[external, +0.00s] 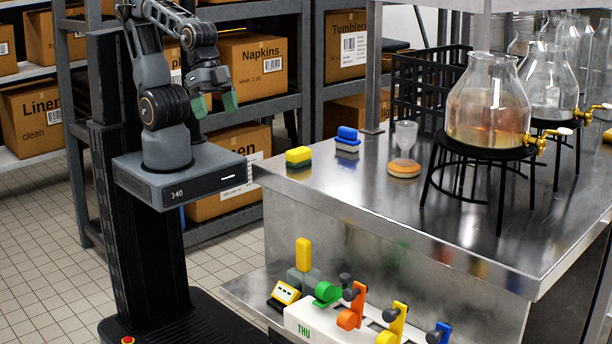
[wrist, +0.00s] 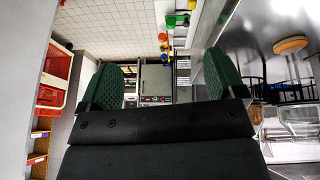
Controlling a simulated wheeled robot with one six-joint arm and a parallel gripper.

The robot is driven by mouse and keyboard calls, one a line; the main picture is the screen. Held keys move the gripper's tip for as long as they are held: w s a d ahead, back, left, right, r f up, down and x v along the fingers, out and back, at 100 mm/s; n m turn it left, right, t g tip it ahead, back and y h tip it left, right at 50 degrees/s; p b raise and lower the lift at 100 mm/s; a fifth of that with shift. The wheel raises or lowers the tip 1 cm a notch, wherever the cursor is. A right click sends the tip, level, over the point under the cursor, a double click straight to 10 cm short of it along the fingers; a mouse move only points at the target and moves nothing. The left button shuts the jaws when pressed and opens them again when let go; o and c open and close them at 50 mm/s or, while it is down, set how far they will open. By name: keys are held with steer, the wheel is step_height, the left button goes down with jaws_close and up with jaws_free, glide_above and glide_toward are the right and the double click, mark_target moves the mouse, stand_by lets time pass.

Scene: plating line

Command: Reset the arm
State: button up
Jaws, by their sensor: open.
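My arm stands folded on its column at the left of the external view, with the elbow raised. My gripper (external: 215,104) hangs from it with its green fingertips pointing down, to the left of the steel counter (external: 330,190) and clear of it. The fingers are apart and nothing is between them. In the wrist view my gripper (wrist: 160,88) shows both green pads well separated and empty.
A lower shelf holds colored clamps (external: 353,304). Shelves with cardboard boxes (external: 252,68) stand behind my arm.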

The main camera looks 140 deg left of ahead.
steer(key=shift+s+a+f+m+g, duration=0.1)
steer(key=shift+s+m+g, duration=0.05)
steer(key=shift+s+m, duration=0.25)
steer(key=shift+s+a+f+m+g, duration=0.1)
steer(key=shift+s+m+g, duration=0.05)
steer(key=shift+s+m, duration=0.2)
stand_by(0.8)
